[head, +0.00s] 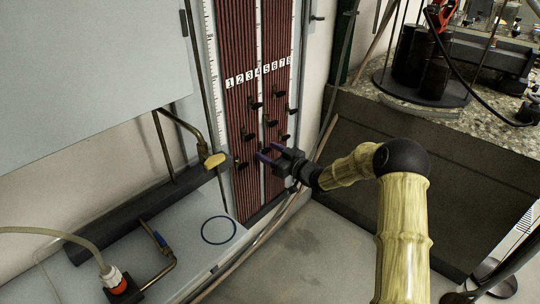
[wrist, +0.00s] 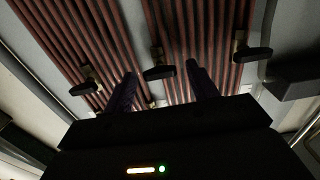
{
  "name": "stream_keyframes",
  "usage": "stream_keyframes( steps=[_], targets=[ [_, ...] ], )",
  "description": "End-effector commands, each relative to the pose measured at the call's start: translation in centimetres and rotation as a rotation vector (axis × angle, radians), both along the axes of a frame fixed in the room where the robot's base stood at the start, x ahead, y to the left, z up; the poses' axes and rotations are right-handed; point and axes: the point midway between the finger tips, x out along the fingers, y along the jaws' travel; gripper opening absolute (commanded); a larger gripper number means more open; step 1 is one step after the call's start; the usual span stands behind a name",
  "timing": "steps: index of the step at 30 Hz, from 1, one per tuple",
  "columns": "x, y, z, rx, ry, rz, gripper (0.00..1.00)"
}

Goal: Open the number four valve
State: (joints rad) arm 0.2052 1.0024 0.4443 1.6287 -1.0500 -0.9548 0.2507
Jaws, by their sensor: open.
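The tube panel (head: 240,45) carries white number labels 1 to 8, with the number 4 label (head: 258,72) near the middle. Several small black valve handles sit below the labels, at staggered heights; which one belongs to number four I cannot tell for sure. My gripper (head: 268,152) is open at the lower part of the panel, its two purple fingers pointing at the tubes. In the wrist view, a black valve handle (wrist: 158,72) shows between the open fingers, apart from both. Another handle (wrist: 83,88) is left of the fingers and one (wrist: 253,53) right.
A large grey board (head: 90,70) stands left of the panel. A stone-topped bench (head: 440,140) stands right. Grey floor (head: 310,245) is clear below my gripper.

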Motion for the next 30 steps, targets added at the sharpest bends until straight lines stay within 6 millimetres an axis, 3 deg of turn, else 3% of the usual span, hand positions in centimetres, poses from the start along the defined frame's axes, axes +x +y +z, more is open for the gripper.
stream_keyframes(
  steps=[8,15,30],
  targets=[
    [0.11,0.13,0.04,0.000,0.000,0.000,0.58],
    [0.11,0.11,0.04,0.000,0.000,0.000,0.13],
    [0.09,0.10,0.00,-0.052,-0.066,-0.001,0.14]
  ],
)
